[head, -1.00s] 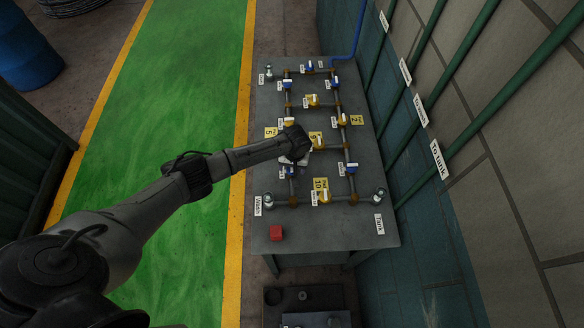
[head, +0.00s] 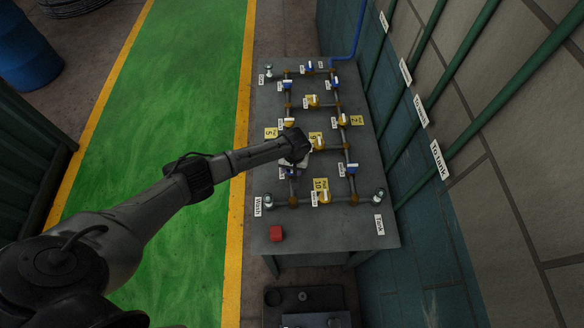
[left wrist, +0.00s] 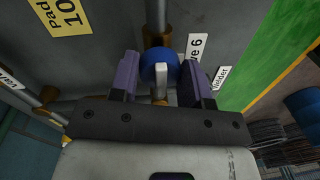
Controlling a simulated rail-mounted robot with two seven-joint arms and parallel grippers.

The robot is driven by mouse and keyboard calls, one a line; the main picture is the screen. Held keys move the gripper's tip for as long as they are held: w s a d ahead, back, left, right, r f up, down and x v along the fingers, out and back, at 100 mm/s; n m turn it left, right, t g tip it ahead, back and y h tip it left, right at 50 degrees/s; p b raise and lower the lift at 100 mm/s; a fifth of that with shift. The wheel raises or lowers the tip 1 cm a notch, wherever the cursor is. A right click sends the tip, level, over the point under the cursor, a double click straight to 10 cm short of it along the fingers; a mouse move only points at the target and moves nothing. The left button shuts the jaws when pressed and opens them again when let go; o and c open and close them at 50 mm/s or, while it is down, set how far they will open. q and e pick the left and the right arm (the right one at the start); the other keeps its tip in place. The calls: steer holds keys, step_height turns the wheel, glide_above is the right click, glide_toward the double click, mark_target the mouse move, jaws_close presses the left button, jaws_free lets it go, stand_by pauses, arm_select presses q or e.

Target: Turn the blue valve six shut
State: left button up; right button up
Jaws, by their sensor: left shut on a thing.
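Blue valve six (left wrist: 158,55) shows in the left wrist view as a round blue body with a pale handle, on a dark pipe beside a white label ending in "e 6" (left wrist: 196,52). My left gripper (left wrist: 162,72) has its two purple fingers on either side of the valve and is shut on it. In the head view the left gripper (head: 295,164) is over the left pipe of the bench, and valve six (head: 291,173) is mostly hidden beneath it. My right gripper is not in view.
The grey bench (head: 346,238) carries a pipe frame with several blue and yellow valves, including a blue valve (head: 351,169) across from valve six. The wall with green pipes is on the right.

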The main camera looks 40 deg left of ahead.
arm_select(q)
steer(key=shift+m, duration=0.3)
steer(key=shift+c, duration=0.2)
steer(key=m+p, duration=0.2)
steer(key=m, duration=0.1)
steer(key=shift+s, duration=0.1)
steer(key=m+p, duration=0.1)
steer(key=m, duration=0.3)
steer(key=shift+a, duration=0.1)
steer(key=m, duration=0.5)
steer(key=shift+a+t+p, duration=0.1)
steer(key=shift+t+p, duration=0.25)
steer(key=shift+t, duration=0.05)
steer(key=m, duration=0.5)
steer(key=shift+a, duration=0.1)
steer(key=shift+m, duration=0.3)
steer(key=o, duration=0.9)
